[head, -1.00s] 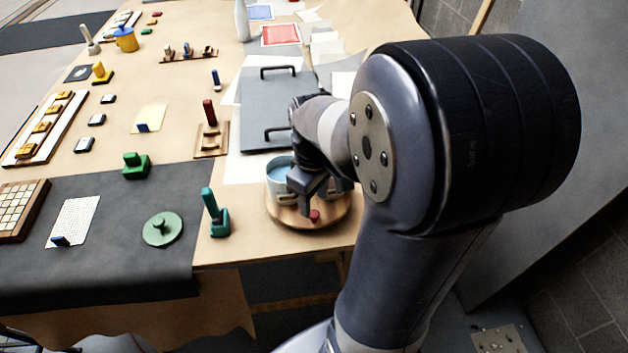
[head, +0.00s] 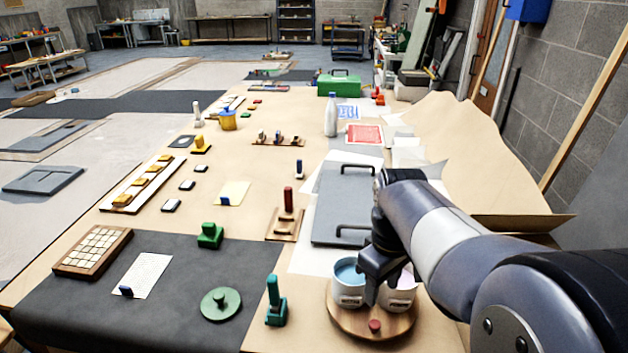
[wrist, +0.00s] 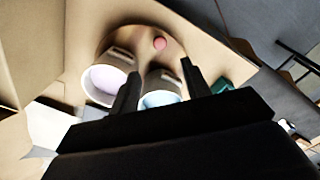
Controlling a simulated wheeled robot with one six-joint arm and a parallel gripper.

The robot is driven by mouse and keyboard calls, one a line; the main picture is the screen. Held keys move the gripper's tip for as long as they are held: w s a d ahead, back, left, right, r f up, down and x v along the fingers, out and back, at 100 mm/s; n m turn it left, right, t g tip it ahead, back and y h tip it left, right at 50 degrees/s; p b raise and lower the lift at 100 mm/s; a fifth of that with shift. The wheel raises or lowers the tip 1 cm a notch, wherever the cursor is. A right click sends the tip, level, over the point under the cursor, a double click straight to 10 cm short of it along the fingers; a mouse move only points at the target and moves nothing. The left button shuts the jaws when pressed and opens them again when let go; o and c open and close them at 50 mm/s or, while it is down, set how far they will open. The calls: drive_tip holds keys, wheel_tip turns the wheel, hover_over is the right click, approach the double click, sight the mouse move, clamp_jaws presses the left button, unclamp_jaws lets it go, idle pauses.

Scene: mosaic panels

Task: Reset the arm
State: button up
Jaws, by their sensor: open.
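My gripper (head: 380,262) points down over the round wooden board at the front right of the table. In the wrist view my gripper (wrist: 158,90) has its two black fingers apart, with nothing held between them. A white cup with blue content (head: 349,290) and a second white cup with pale content (head: 398,293) stand on the round board (head: 345,320). In the wrist view the blue cup (wrist: 161,92) shows between the fingers and the pale cup (wrist: 104,82) beside the left finger. I cannot tell whether the fingers touch a cup.
A red knob (head: 375,326) sits at the board's front. A teal clamp-like tool (head: 275,305) stands left of it. A grey panel with two handles (head: 340,208) lies behind. A green disc (head: 221,304) lies on the dark mat (head: 180,325).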

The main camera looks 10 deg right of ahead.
sight(375, 324)
wheel_tip(375, 324, down, 11)
drive_tip(key=shift+r, duration=0.2)
drive_tip(key=shift+a+f, duration=0.1)
idle(0.4)
